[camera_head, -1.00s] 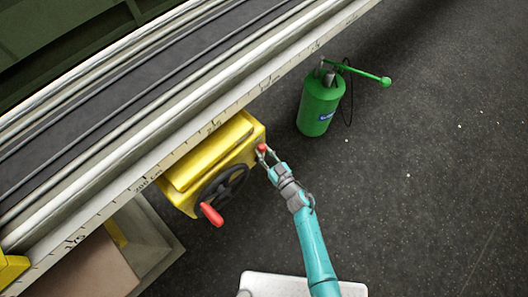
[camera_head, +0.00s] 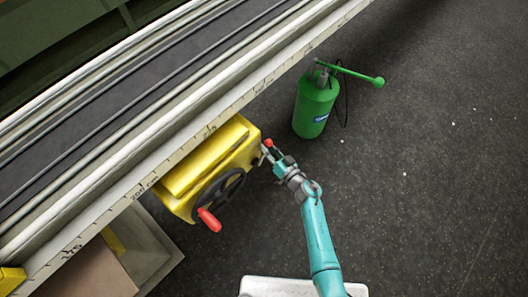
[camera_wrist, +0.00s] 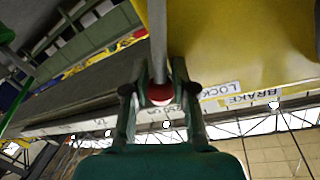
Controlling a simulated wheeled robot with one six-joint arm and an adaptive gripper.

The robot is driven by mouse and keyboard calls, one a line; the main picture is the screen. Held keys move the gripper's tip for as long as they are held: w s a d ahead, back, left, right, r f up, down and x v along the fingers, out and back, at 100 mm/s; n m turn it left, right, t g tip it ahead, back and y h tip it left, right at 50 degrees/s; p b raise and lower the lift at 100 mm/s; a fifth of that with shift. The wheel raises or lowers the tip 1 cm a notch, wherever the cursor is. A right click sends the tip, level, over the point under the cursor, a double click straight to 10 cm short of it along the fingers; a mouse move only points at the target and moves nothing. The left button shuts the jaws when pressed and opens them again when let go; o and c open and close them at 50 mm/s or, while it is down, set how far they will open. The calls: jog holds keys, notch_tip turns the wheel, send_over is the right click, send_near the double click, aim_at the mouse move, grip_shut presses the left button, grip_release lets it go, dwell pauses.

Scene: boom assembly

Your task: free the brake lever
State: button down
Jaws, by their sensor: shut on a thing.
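The brake lever is a thin grey rod with a red knob (camera_head: 268,142) at the right end of the yellow winch box (camera_head: 205,165). My gripper (camera_head: 272,154) is at the lever, just right of the box. In the wrist view the lever's rod (camera_wrist: 157,40) comes down between the two fingers, and its red and white knob (camera_wrist: 160,94) sits between them. My gripper is shut on the lever. Labels reading LOCK and BRAKE (camera_wrist: 252,97) show on the box beside it. The lever's foot is hidden in the head view.
A black handwheel with a red handle (camera_head: 209,220) is on the box's front. A green pump canister (camera_head: 314,105) with a long handle stands behind my gripper. A long rail with a printed scale (camera_head: 165,165) runs above the box. The dark floor at right is clear.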

jog(key=w+d+f+m+g, duration=0.1)
jog(key=w+d+f+m, duration=0.2)
jog(key=m, duration=0.3)
jog(key=shift+w+d+f+m+g, duration=0.15)
jog(key=shift+w+f+m+g, duration=0.2)
jog(key=shift+w+f, duration=0.4)
jog(key=shift+s+f, duration=0.1)
jog(key=c, duration=0.9)
grip_release()
jog(key=shift+c, duration=0.2)
jog(key=shift+f, duration=0.1)
jog(key=v, duration=1.2)
jog(key=shift+d, duration=0.1)
